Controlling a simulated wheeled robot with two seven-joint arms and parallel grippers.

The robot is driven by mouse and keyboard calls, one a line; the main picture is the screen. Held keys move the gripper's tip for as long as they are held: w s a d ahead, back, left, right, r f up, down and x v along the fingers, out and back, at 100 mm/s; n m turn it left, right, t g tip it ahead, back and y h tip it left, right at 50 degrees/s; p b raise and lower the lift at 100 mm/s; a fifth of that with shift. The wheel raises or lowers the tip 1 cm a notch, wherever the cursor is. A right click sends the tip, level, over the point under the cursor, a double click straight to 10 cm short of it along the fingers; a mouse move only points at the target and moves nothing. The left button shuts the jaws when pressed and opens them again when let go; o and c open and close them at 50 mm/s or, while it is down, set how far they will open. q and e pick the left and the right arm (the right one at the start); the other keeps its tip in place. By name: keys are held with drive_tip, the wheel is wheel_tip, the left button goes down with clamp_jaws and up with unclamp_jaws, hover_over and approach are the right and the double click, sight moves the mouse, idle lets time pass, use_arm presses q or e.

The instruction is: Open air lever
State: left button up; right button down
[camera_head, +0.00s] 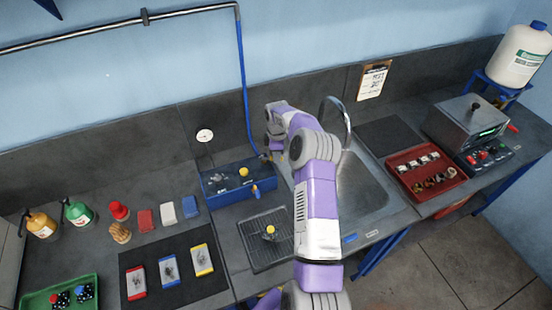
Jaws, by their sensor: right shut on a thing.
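My right arm reaches up from the bottom middle, and its gripper (269,152) points down at the back of the bench, beside the lower end of the blue hose (246,90). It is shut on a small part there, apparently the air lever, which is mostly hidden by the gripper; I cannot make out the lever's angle. The blue box (222,188) with a yellow knob and small fittings stands just left of and in front of the gripper. A round white gauge (204,135) is on the back panel. My left gripper is out of view.
A black grid tray (255,254) with a yellow-topped piece lies in front of the box. The sink (372,195) and its curved tap (338,108) are close to my arm's right. Bottles, coloured blocks and a dark mat (150,264) fill the left; a red tray (440,190) is right.

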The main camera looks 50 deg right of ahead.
drive_tip(key=shift+w+d+n, duration=0.25)
drive_tip(key=shift+w+n, duration=0.05)
drive_tip(key=shift+n, duration=0.55)
drive_tip(key=shift+w+d+n, duration=0.25)
drive_tip(key=shift+n, duration=0.55)
drive_tip(key=shift+w+d+n, duration=0.25)
drive_tip(key=shift+w+n, duration=0.05)
drive_tip(key=shift+n, duration=0.55)
drive_tip(key=shift+r, duration=0.1)
drive_tip(key=c, duration=1)
unclamp_jaws()
drive_tip(key=shift+c, duration=0.2)
wheel_tip(320, 180, up, 8)
drive_tip(key=shift+f+b, duration=0.25)
drive_tip(key=shift+b, duration=0.05)
drive_tip(key=shift+f, duration=0.1)
